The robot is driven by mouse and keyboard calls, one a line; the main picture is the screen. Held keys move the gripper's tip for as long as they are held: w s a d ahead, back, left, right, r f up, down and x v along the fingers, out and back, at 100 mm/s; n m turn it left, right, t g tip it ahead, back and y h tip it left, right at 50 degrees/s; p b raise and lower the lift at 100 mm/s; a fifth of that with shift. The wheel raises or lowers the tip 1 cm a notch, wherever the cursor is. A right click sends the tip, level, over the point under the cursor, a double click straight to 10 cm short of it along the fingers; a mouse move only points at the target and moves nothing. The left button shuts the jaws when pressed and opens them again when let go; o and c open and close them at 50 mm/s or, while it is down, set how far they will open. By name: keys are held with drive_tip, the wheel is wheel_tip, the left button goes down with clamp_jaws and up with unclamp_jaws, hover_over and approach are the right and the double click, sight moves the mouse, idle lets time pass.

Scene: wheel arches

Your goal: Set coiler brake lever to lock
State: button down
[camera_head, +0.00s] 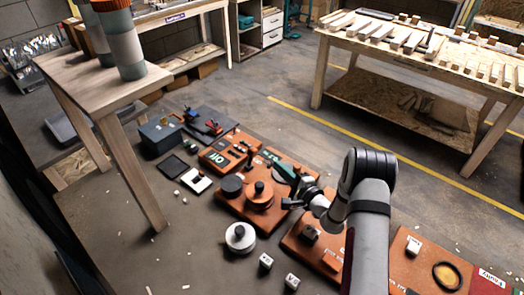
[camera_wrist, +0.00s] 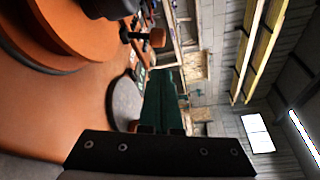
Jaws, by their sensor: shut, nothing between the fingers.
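An orange round drum (camera_head: 260,198) with a dark knob on top stands on an orange board, probably the coiler. In the wrist view the drum (camera_wrist: 75,30) fills the upper left, large and close, and a short arm with a brown-orange knob (camera_wrist: 155,39) shows to its right. I cannot tell for sure which part is the brake lever, or its setting. My gripper (camera_head: 290,203) is just right of the drum in the head view, low over the board. Its black body (camera_wrist: 158,152) crosses the bottom of the wrist view. It is shut and empty.
A silver-white round part (camera_head: 240,237) and white lettered cubes (camera_head: 266,261) lie in front. A wooden table (camera_head: 100,65) stands at left.

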sight(254, 152)
drive_tip(key=x, duration=1)
drive_tip(key=shift+s+a+r, duration=0.1)
drive_tip(key=shift+a+r, duration=0.05)
drive_tip(key=shift+s+a+r, duration=0.4)
drive_tip(key=shift+a, duration=0.05)
drive_tip(key=shift+s+a+r, duration=0.2)
drive_tip(key=shift+s+a, duration=0.25)
drive_tip(key=shift+s, duration=0.05)
drive_tip(key=shift+s+a, duration=0.1)
idle(0.6)
drive_tip(key=v, duration=0.3)
drive_tip(key=f+v, duration=0.1)
drive_tip(key=v, duration=0.2)
drive_tip(key=f+v, duration=0.1)
drive_tip(key=v, duration=0.3)
drive_tip(key=shift+s, duration=0.1)
